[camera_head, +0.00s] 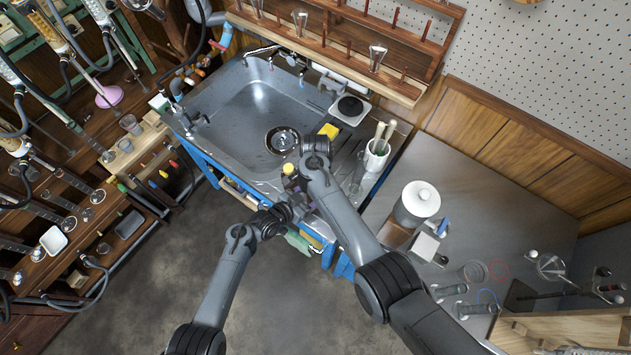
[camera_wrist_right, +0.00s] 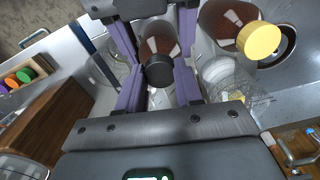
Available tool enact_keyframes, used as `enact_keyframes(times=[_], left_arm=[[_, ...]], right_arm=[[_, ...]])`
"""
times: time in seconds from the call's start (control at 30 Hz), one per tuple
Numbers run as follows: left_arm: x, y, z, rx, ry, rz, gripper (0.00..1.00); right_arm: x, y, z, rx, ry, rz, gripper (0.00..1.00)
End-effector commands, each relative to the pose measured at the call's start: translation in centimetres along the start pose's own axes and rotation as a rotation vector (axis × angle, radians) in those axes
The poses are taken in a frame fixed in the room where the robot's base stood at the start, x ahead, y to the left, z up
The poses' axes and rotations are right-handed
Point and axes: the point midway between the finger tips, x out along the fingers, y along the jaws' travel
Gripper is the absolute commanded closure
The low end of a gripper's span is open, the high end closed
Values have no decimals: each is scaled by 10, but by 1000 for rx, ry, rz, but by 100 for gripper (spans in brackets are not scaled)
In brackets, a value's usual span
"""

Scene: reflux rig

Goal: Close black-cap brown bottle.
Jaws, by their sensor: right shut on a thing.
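The brown bottle (camera_wrist_right: 160,38) shows in the right wrist view with its black cap (camera_wrist_right: 158,73) at its mouth end. How far the cap is seated cannot be told. My right gripper (camera_wrist_right: 158,88) has its purple fingers shut on the cap from both sides. The left gripper's purple fingers lie along both sides of the bottle's body and appear closed on it. In the head view my left gripper (camera_head: 291,205) and right gripper (camera_head: 306,200) meet at the sink's front edge, and the arms hide most of the bottle.
A second brown bottle with a yellow cap (camera_wrist_right: 258,39) stands close beside; its cap also shows in the head view (camera_head: 289,169). Clear glass beakers (camera_wrist_right: 238,85) are near the fingers. The sink (camera_head: 245,110) lies behind, and a white-lidded jar (camera_head: 420,199) is on the right counter.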

Motion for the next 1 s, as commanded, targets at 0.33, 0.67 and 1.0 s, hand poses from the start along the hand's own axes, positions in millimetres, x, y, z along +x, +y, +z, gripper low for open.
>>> enact_keyframes(times=[0.33,0.67,1.0], left_arm=[[0,0,0,0,0,0,100],[0,0,0,0,1,1,100],[0,0,0,0,0,1,100]], right_arm=[[0,0,0,75,0,0,100],[0,0,0,73,1,0,39],[-18,0,-1,72,4,-2,39]])
